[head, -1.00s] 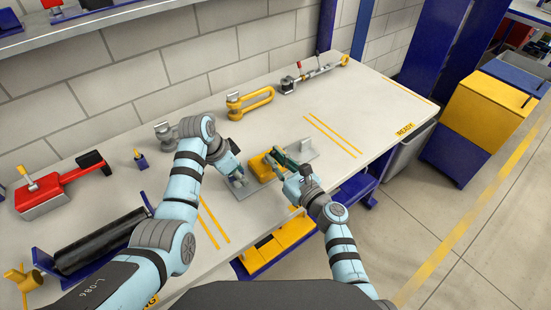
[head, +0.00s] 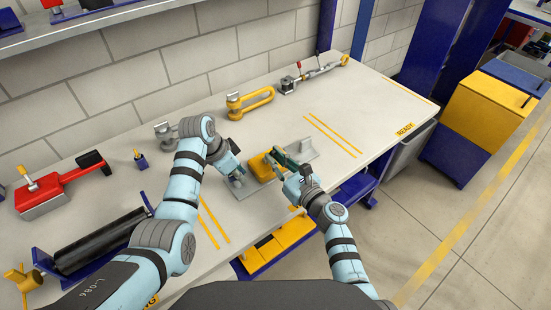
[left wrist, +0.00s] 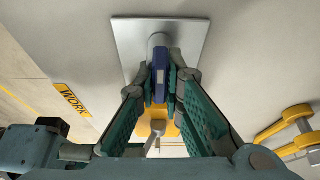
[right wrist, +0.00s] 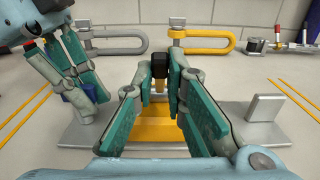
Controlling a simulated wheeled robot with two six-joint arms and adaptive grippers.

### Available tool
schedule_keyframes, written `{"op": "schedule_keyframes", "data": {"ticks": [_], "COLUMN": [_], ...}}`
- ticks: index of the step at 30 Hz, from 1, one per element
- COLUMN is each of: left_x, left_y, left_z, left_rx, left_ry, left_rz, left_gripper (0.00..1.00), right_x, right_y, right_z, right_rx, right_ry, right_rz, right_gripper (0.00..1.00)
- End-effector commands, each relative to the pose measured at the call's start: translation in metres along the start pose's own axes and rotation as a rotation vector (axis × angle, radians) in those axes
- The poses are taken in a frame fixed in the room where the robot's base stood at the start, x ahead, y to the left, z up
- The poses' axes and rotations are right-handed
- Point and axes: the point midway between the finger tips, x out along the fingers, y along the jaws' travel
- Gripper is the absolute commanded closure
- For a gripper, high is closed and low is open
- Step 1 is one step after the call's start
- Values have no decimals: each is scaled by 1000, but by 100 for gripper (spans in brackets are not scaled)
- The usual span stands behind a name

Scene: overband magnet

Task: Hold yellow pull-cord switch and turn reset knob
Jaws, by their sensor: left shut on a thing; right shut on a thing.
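The yellow pull-cord switch (head: 260,167) stands on a grey base plate on the bench; its yellow body (right wrist: 160,128) is at the middle of the right wrist view. My right gripper (right wrist: 163,72) is shut on a black-capped upright stem (right wrist: 160,62) above this body. My left gripper (head: 239,180) is shut on a blue piece with a pale label (left wrist: 159,85), over the left part of the plate (left wrist: 125,45). The blue piece also shows between the left fingers in the right wrist view (right wrist: 91,95). I cannot tell which held piece is the reset knob.
A grey bracket (right wrist: 265,108) rises from the plate's right end. Yellow (head: 250,103) and grey shackle-like parts stand behind, with a red tool (head: 60,188) and black roller (head: 100,240) to the left. The bench's right side is mostly clear.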

Motion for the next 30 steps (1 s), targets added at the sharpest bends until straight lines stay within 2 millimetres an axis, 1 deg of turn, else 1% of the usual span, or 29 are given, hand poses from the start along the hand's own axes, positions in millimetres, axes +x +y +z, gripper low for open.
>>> {"op": "schedule_keyframes", "data": {"ticks": [11,15,21,26,30], "left_x": [-1,-1,-1,-1,0], "left_y": [-2,-1,0,1,2], "left_z": [0,0,0,0,0], "left_rx": [0,135,150,293,298], "left_ry": [0,-1,0,-1,0], "left_rz": [-4,46,52,107,108], "left_gripper": [100,100,100,100,100], "right_x": [0,0,0,0,0], "right_y": [0,0,0,0,0], "right_z": [-1,-1,-1,-1,-1], "right_rx": [1,1,1,1,1], "right_ry": [2,2,2,2,2], "right_rz": [0,0,-1,-1,-1], "right_gripper": [100,100,100,100,100]}}
